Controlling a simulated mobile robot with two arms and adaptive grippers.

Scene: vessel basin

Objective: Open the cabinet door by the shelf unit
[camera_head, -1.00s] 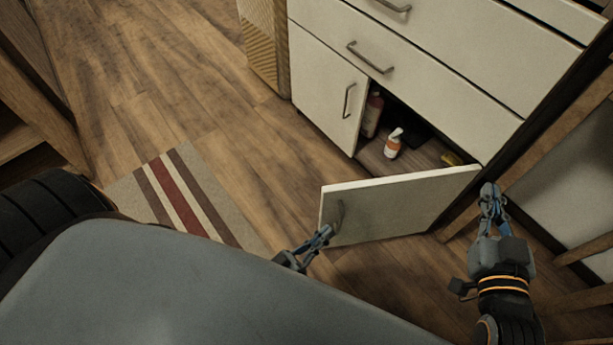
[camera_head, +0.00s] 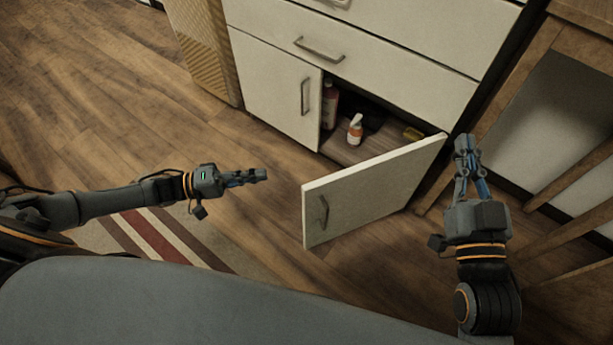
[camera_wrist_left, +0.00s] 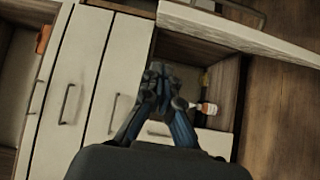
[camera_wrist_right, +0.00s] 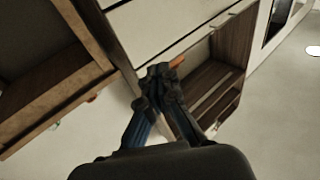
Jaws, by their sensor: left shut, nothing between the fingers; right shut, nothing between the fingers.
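The right cabinet door (camera_head: 372,190) stands swung wide open toward me, its handle (camera_head: 323,212) on the face turned to me. The white bottle also shows in the left wrist view (camera_wrist_left: 207,108). The left cabinet door (camera_head: 275,90) is closed. My left gripper (camera_head: 262,175) is shut and empty, left of the open door and apart from it. My right gripper (camera_head: 464,143) is shut and empty, just right of the door's hinge side.
Closed drawers (camera_head: 370,45) sit above the cabinet. A wooden frame with light panels (camera_head: 560,120) stands close on the right. A striped rug (camera_head: 150,235) lies at lower left. The wooden floor (camera_head: 110,120) on the left is clear.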

